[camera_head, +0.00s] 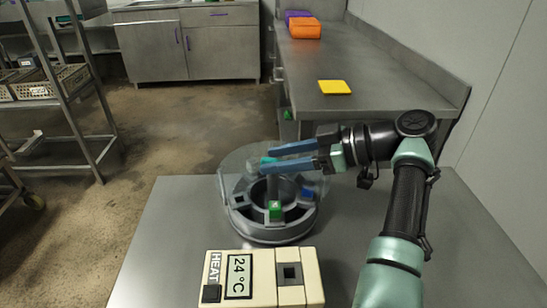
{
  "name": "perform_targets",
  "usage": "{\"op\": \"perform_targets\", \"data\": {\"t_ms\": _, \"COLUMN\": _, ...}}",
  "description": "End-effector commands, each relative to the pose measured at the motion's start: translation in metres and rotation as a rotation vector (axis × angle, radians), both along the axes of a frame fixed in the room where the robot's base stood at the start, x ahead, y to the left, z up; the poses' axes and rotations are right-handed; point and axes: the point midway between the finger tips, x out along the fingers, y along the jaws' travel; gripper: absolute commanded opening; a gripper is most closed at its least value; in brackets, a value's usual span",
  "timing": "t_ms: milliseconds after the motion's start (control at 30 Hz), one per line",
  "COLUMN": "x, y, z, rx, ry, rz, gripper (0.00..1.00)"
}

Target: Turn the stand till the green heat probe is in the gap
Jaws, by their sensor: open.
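A round grey stand (273,234) with a ring of compartments sits on the near steel table. A green block (275,211) with a pale mark sits at its front, and a blue piece (307,194) at its right. I cannot tell for sure which green piece is the heat probe. My gripper (266,159) reaches in from the right, open, its blue fingers around the post's top; contact is unclear.
A cream HEAT box (240,298) reading 24 °C, with a dark square socket (290,275), stands in front of the stand. Behind are a steel counter (375,98) with a yellow pad (334,87) and an orange bin (305,29). The table's left is clear.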

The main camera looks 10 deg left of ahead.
Motion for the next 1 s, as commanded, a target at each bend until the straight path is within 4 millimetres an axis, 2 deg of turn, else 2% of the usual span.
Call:
{"op": "perform_targets", "data": {"t_ms": 300, "x": -0.009, "y": -0.065, "z": 0.029, "rx": 0.001, "ry": -0.002, "rz": -0.005, "gripper": 0.5}}
{"op": "perform_targets", "data": {"t_ms": 500, "x": -0.013, "y": -0.095, "z": 0.041, "rx": 0.002, "ry": -0.002, "rz": -0.004, "gripper": 0.5}}
{"op": "perform_targets", "data": {"t_ms": 700, "x": -0.015, "y": -0.106, "z": 0.045, "rx": 0.001, "ry": -0.002, "rz": -0.001, "gripper": 0.5}}
{"op": "perform_targets", "data": {"t_ms": 1000, "x": -0.015, "y": -0.107, "z": 0.045, "rx": 0.001, "ry": -0.002, "rz": -0.001, "gripper": 0.5}}
